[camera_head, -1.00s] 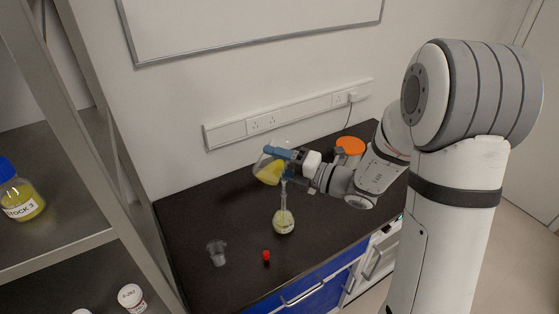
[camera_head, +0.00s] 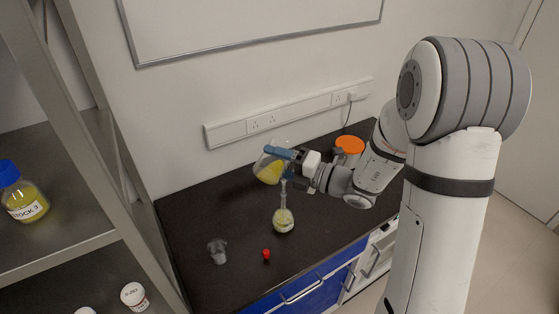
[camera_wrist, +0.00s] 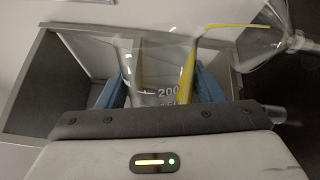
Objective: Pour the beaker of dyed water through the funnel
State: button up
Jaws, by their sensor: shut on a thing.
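My gripper (camera_head: 284,154) is shut on the glass beaker (camera_head: 262,165), which holds yellow liquid. The beaker is tilted and held above the bench, beside the top of the long-necked flask. In the wrist view, the beaker (camera_wrist: 152,88) sits between my blue fingers (camera_wrist: 160,90), with yellow along its right side. The flask (camera_head: 284,221) stands upright on the bench with pale yellow in its bulb. A clear glass cone with a stem, apparently the funnel (camera_wrist: 262,42), shows at upper right in the wrist view. In the head view, my gripper partly hides the flask's top.
A small clear cup (camera_head: 217,251) and a red stopper (camera_head: 266,254) are on the dark bench (camera_head: 190,220) in front. An orange-lidded container (camera_head: 349,145) stands behind my wrist. A metal shelf (camera_head: 75,245) with a blue-capped bottle (camera_head: 24,200) is at left.

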jog(key=shift+w+r+m+p, duration=0.1)
jog(key=shift+r+m+p, duration=0.25)
jog(key=shift+p, duration=1)
dwell(0.5)
jog(key=shift+w+d+r+m, duration=0.1)
jog(key=shift+w+m, duration=0.05)
jog(key=shift+m, duration=0.5)
dwell(1.2)
jog(key=shift+w+r+m, duration=0.1)
jog(key=shift+r+m, duration=0.05)
jog(key=shift+m, duration=0.15)
